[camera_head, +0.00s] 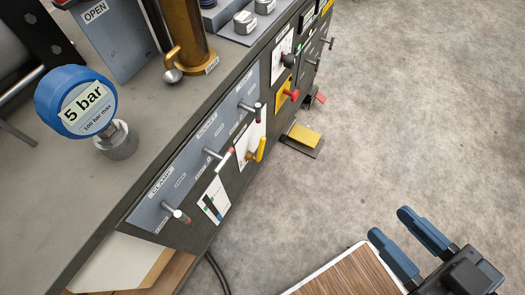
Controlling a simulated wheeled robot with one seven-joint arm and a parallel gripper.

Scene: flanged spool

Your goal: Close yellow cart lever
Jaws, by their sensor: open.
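A small yellow lever (260,150) sticks out from the side panel of the dark workbench, just below a white label plate. It stands tilted near upright, with a brass-coloured part at its base. I cannot tell from its angle whether it is open or closed. My gripper (390,224) is at the lower right, its two blue fingers apart and nothing between them. It is well to the right of the lever, over the floor, and touches nothing visible.
Grey levers (176,214) line the panel (190,170), and a red knob (292,95) is farther along. A yellow pedal (303,135) stands on the floor by the bench. A wood-topped surface (335,275) is at bottom centre. The concrete floor (420,100) at right is clear.

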